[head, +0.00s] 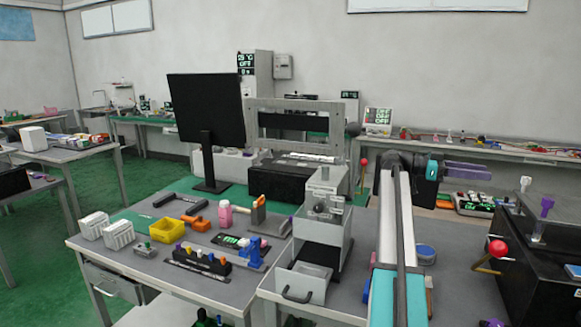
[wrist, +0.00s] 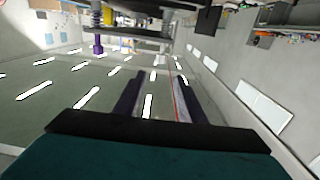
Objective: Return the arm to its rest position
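My arm (head: 400,240) rises from the bottom of the head view in front of the workbench, with its wrist bent to the right. My gripper (head: 485,172) points right, held above the table height, and its purple fingers overlap from this side. In the wrist view my gripper (wrist: 157,88) shows two dark purple fingers standing apart with nothing between them. No object is held.
A red-ball lever (head: 497,248) stands on a black box at right. Another red-ball lever (head: 363,163) is just left of my wrist. A clear-sided box (head: 322,225) stands left of my arm. A monitor (head: 207,110) and bench items stand further left.

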